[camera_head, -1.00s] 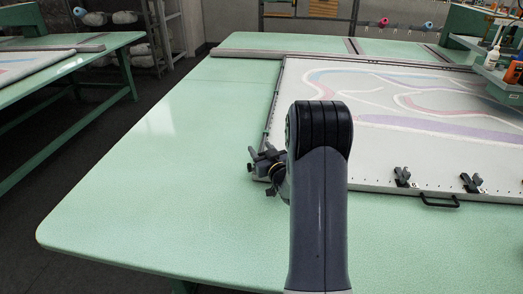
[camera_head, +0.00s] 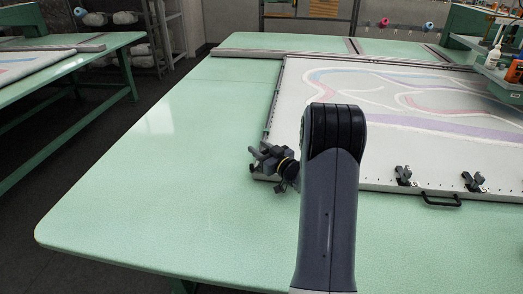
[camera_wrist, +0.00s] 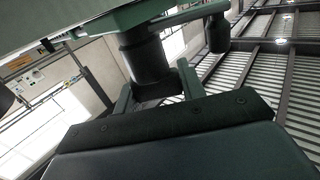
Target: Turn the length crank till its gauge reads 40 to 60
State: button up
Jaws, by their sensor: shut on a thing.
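In the wrist view a dark round grip (camera_wrist: 149,62), which looks like the crank's handle, stands between the two fingers of my gripper (camera_wrist: 155,92). My gripper is shut on it. A grey-green bar (camera_wrist: 178,16) runs across the top of the grip, and a second dark cylinder (camera_wrist: 218,35) stands to its right. In the head view my gripper (camera_head: 259,157) is small, at the near left corner of the framed cloth, partly behind my arm. I cannot make out the crank there. The gauge and its reading do not show in either view.
A pale green table (camera_head: 160,190) fills the head view, its left part bare. The stretched cloth (camera_head: 400,150) with painted curves lies to the right, with dark clamps (camera_head: 403,175) and a black handle (camera_head: 441,200) on its near edge. Bottles and a machine stand at the far right.

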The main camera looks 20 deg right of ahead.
jog(key=shift+a+r+n+g+y, duration=0.15)
jog(key=shift+n+g+y, duration=0.35)
jog(key=shift+n+y, duration=0.65)
jog(key=shift+m+y, duration=0.25)
jog(key=o, duration=1)
jog(key=v, duration=1.1)
jog(key=shift+b, duration=0.35)
jog(key=shift+w+a, duration=0.1)
jog(key=shift+a, duration=0.05)
